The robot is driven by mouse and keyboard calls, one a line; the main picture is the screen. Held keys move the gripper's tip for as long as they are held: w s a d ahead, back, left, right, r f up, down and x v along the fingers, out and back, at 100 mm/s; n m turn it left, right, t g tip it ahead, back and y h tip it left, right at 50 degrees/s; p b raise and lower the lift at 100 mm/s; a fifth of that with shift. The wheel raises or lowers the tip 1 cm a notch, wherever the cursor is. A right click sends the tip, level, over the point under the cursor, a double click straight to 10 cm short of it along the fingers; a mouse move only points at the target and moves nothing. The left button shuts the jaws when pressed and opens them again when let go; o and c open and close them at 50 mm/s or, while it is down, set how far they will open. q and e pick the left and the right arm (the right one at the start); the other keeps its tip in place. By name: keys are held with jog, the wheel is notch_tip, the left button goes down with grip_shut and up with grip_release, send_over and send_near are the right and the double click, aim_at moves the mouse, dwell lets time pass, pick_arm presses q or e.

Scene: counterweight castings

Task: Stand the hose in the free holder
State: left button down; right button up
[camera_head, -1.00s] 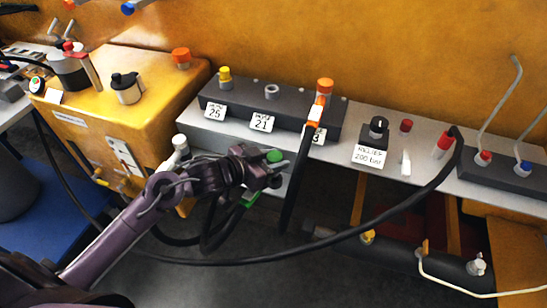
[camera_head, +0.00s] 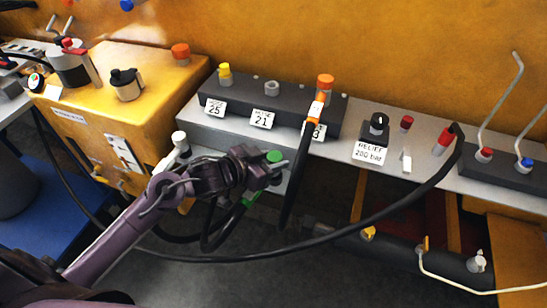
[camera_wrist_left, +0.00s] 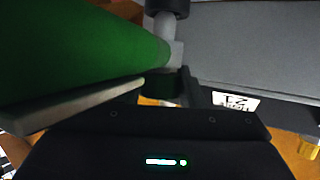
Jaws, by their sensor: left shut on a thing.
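My left gripper (camera_head: 275,172) is shut on the hose with the green end (camera_head: 274,156), in front of the rail and below the dark holder block (camera_head: 300,100). A green band (camera_head: 250,198) and a black loop of hose show under the gripper. In the left wrist view the green part (camera_wrist_left: 75,55) fills the upper left, close to the fingers (camera_wrist_left: 165,88). The holder (camera_head: 271,88) behind label 21 (camera_head: 262,119) shows a bare grey stub. The yellow-capped holder (camera_head: 224,73) is left of it; an orange-ended hose (camera_head: 318,105) stands at right. My right gripper is not in view.
A long black hose (camera_head: 370,228) sweeps across below the rail to a red fitting (camera_head: 445,142). The relief knob (camera_head: 377,125) and its label stand right of the block. A yellow box (camera_head: 145,95) is on the left. Bent grey levers (camera_head: 500,100) stand at far right.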

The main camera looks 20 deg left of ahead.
pick_arm(q)
jog(key=shift+f+b, duration=0.45)
jog(key=shift+f, duration=0.55)
jog(key=c, duration=0.9)
grip_release()
jog(key=shift+f, duration=0.1)
jog(key=shift+v, duration=3.9)
